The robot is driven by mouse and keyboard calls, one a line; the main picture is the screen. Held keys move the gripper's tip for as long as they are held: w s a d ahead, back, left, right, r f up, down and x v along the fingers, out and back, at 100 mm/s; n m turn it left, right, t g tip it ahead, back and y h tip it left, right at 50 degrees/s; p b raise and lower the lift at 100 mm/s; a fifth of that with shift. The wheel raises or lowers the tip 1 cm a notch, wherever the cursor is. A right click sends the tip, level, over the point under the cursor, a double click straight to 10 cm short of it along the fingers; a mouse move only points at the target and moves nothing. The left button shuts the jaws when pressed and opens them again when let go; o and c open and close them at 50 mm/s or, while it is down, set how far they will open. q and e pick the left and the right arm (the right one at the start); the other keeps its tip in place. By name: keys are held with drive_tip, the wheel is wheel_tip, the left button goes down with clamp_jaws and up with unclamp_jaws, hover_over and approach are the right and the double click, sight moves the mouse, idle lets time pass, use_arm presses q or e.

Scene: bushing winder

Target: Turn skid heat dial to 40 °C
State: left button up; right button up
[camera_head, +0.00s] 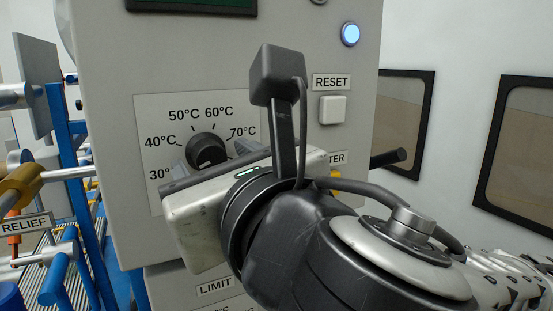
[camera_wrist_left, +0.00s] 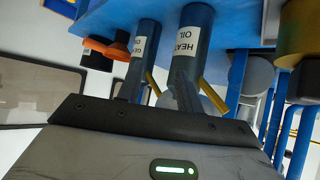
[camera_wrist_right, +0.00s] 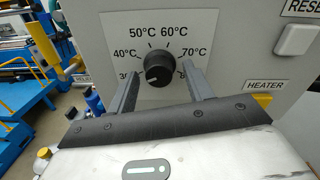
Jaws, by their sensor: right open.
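The heat dial (camera_head: 207,150) is a round black knob on a white scale plate on the grey cabinet front. Marks from 30°C to 70°C show around it. In the right wrist view the dial (camera_wrist_right: 158,68) has a small pale mark low on its left side, roughly towards 30°C; the exact reading is unclear. My right gripper (camera_wrist_right: 160,74) is open, with one finger on each side of the dial; contact cannot be made out. My left gripper (camera_wrist_left: 157,88) is outside the head view; its wrist view shows its fingers apart, with nothing between them.
A white RESET button (camera_head: 332,110) and a lit blue button (camera_head: 350,34) are right of the dial. A HEATER label (camera_wrist_right: 266,86) is below right. Pipes and a yellow fitting (camera_head: 20,186) are at the left. Labelled oil cylinders (camera_wrist_left: 190,50) are near my left gripper.

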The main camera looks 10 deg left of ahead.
drive_tip(key=c, duration=1)
drive_tip(key=shift+o, duration=0.2)
drive_tip(key=shift+m, duration=0.3)
drive_tip(key=shift+m+b, duration=0.3)
drive_tip(key=shift+m, duration=0.7)
drive_tip(key=shift+m+b, duration=0.3)
drive_tip(key=shift+m, duration=0.9)
drive_tip(key=m, duration=0.3)
drive_tip(key=shift+b, duration=0.35)
use_arm(q)
drive_tip(key=shift+d+f, duration=0.1)
drive_tip(key=shift+f, duration=0.3)
use_arm(e)
drive_tip(key=shift+m, duration=0.4)
